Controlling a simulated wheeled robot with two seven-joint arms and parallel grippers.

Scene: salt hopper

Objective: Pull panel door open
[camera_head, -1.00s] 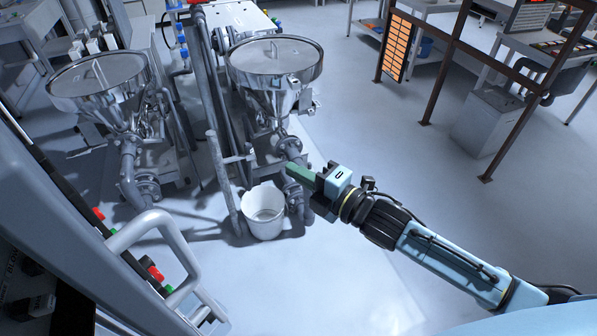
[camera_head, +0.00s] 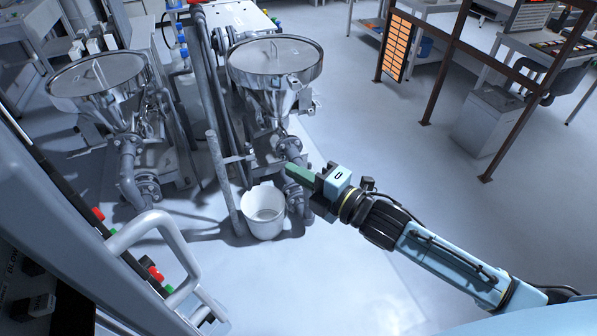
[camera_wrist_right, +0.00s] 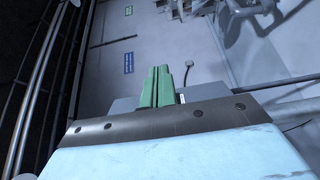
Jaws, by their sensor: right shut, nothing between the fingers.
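A grey panel (camera_head: 60,190) with a thick light-grey handle (camera_head: 158,222) fills the lower left of the head view. I cannot tell for certain whether it is the panel door or whether it is open. My right gripper (camera_head: 292,170) reaches in from the right and points left, well right of the handle and apart from it. Its green fingers are together with nothing between them. They also show closed and empty in the right wrist view (camera_wrist_right: 157,74). My left gripper is out of view.
Two steel hoppers, left (camera_head: 98,75) and right (camera_head: 275,62), stand on pipework beyond the handle. A brown metal frame (camera_head: 452,50) stands at the back right. The floor in front is clear.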

